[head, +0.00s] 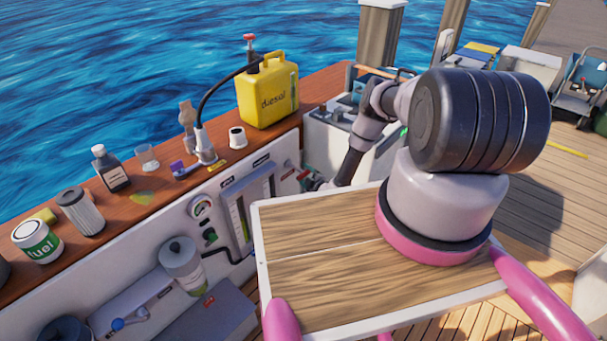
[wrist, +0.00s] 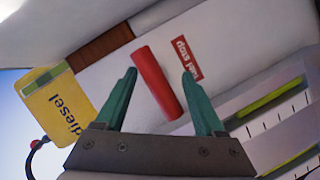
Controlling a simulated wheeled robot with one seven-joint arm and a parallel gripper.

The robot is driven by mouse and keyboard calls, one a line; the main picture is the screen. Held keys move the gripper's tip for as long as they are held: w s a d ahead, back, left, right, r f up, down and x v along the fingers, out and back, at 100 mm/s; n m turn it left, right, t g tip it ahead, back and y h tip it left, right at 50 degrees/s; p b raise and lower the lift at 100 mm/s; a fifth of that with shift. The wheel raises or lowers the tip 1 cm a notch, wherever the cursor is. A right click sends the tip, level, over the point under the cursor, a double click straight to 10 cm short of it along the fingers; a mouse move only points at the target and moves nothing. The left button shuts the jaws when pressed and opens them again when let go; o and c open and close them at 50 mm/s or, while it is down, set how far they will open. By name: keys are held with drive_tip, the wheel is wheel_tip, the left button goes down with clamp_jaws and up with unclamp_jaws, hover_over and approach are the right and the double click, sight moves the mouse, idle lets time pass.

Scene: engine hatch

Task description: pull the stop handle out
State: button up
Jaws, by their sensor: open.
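The stop handle (wrist: 158,84) is a red bar in the wrist view, set on a pale panel beside a red label (wrist: 187,58) ending in "stop". My gripper (wrist: 158,74) is open, with one green finger on each side of the handle. A gap shows between the handle and each finger, wider on the right. I cannot tell how deep the handle sits between them. In the head view my gripper (head: 313,183) is small and dark against the side panel, and the handle is hard to make out there.
A yellow diesel can (head: 268,95) stands on the wooden ledge above the panel; it also shows in the wrist view (wrist: 58,112). A gauge (head: 240,222) is left of my gripper.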

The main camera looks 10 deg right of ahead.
drive_tip(key=v, duration=1)
drive_tip(key=shift+s+d, duration=0.1)
